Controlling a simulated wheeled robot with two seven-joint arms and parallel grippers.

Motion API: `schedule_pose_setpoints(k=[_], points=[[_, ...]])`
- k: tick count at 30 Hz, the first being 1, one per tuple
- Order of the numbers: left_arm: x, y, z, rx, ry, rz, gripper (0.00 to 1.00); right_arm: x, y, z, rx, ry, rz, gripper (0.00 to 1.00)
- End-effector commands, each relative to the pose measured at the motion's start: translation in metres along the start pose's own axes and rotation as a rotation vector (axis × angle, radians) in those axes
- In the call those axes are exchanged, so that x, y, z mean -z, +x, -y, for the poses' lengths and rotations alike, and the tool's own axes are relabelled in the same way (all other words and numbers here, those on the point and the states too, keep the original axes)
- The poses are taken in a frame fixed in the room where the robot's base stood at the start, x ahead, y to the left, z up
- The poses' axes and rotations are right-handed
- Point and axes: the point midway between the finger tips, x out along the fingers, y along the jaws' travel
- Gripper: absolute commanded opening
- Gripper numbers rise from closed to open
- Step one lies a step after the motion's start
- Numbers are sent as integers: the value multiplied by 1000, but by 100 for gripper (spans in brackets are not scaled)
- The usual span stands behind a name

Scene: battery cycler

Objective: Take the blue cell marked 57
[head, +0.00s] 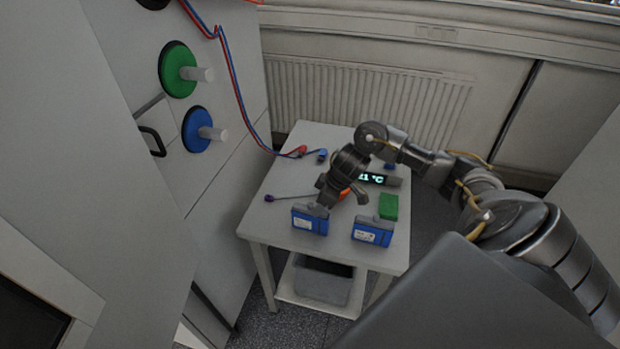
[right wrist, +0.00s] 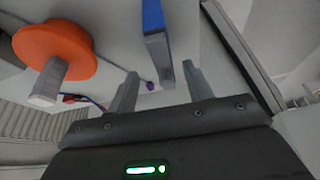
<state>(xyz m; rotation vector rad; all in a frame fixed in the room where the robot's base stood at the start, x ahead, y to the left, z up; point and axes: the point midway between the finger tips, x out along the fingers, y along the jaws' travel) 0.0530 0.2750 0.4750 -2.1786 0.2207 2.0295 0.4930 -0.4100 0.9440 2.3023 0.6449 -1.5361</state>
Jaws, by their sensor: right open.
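Two blue box-shaped cells with white labels stand on the small table: a left one (head: 310,222) and a right one (head: 372,232). Their label markings are too small to read, so I cannot tell which is 57. My right gripper (head: 340,204) is open and empty above the table, close behind the left cell and overlapping its top edge in the head view. My left gripper is not in view.
A green block (head: 388,206) and a temperature display (head: 374,179) stand on the table (head: 284,180). An orange disc with a post (right wrist: 53,55) is near the gripper. A purple-tipped rod (head: 269,198) and red and blue leads (head: 302,150) lie left. A grey bin (head: 322,284) sits below.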

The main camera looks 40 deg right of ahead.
Motion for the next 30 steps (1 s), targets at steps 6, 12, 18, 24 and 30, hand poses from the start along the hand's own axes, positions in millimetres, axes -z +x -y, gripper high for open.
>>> schedule_pose_setpoints(k=[6, 12, 18, 24, 30], points=[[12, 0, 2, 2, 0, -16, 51, -2, 21, 0, -1, 2, 1, 51], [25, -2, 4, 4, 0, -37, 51, -1, 26, 1, 0, 3, 1, 51], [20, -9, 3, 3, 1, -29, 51, 1, 55, 5, 1, 6, 2, 51], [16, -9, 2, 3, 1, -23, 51, 0, 73, 4, -2, 4, 1, 51], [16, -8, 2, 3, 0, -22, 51, 0, 74, 3, -3, 3, 1, 51]])
